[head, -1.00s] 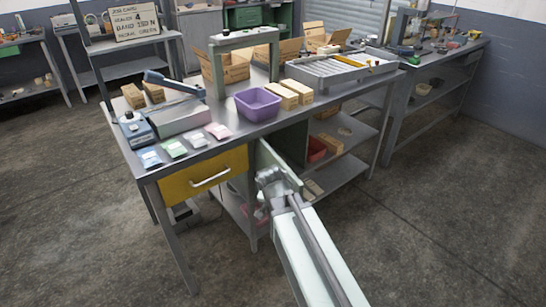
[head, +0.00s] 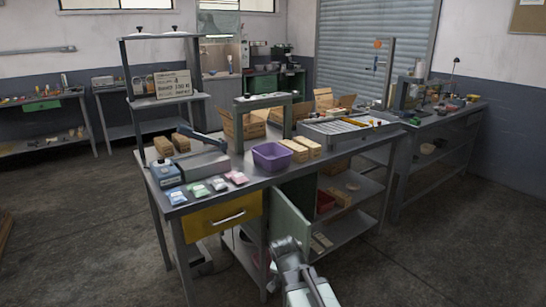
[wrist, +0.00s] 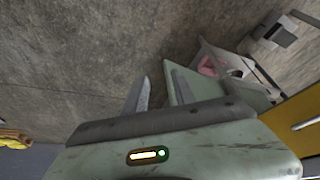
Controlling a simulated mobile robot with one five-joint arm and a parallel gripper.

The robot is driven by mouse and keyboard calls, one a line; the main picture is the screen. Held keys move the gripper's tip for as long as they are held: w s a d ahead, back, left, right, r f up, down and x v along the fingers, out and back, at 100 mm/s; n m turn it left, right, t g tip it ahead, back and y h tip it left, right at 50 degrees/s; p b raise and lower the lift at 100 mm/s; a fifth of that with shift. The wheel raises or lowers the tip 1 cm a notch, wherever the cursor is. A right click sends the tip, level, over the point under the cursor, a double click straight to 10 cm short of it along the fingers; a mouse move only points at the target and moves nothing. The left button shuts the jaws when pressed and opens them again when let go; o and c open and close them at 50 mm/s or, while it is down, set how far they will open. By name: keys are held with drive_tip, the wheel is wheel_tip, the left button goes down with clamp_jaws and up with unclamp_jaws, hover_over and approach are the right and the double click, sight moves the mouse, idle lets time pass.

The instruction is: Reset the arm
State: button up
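My gripper (head: 282,246) is at the bottom centre of the head view, in front of the workbench by the open green cabinet door (head: 291,212). In the wrist view my gripper's two fingers (wrist: 160,92) stand apart with nothing between them. The green door (wrist: 203,85) shows just right of the fingers there, and I cannot tell whether they touch it. My pale arm runs down out of the head view at the bottom.
The workbench (head: 232,192) carries a purple bin (head: 271,157), several small bags, boxes and a grey tray (head: 347,131). A yellow drawer (head: 222,213) is at its front. Another bench (head: 449,116) stands right. Bare concrete floor lies in front.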

drive_tip(key=s+d+f+n+g+y, duration=0.1)
drive_tip(key=s+d+g, duration=0.15)
drive_tip(key=d, duration=0.35)
drive_tip(key=s+d+f+g, duration=0.1)
drive_tip(key=s+d, duration=0.2)
drive_tip(key=d, duration=0.3)
wheel_tip(320, 180, up, 13)
drive_tip(key=s+a+n+p, duration=0.2)
drive_tip(key=n+p, duration=0.1)
drive_tip(key=p, duration=1)
drive_tip(key=shift+s+n+g+y, duration=0.3)
drive_tip(key=shift+s+g+y, duration=0.05)
drive_tip(key=shift+y, duration=0.05)
drive_tip(key=shift+a, duration=0.1)
